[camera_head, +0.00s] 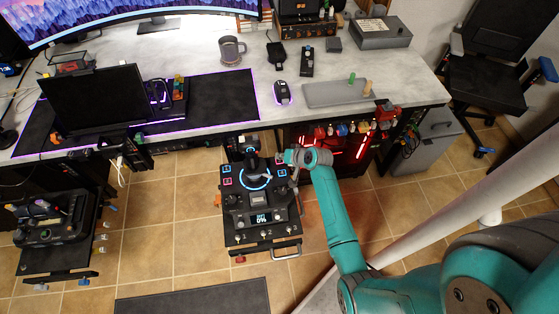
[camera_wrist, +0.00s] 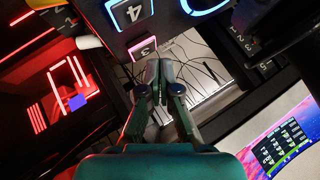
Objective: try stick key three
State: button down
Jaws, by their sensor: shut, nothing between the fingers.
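The stick base (camera_head: 233,200) is a black panel with a joystick (camera_head: 252,163) in a blue glowing ring and lit square keys around it. In the wrist view, key three (camera_wrist: 143,47) is a small pink-lit square marked 3. Key four (camera_wrist: 128,12), marked 4 with a white-blue outline, lies just above it. My gripper (camera_wrist: 159,64) is shut and empty, its tips just below and right of key three in the picture. I cannot tell if they touch it. In the head view my gripper (camera_head: 287,157) is at the panel's upper right corner and covers the key there.
A red-lit case (camera_head: 365,143) sits under the desk beside my arm. Another control panel (camera_head: 55,235) stands at the left. Tiled floor lies open between the panels.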

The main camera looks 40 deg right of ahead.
aim_at(281, 162)
jog(key=shift+r, duration=0.25)
jog(key=shift+r, duration=2.4)
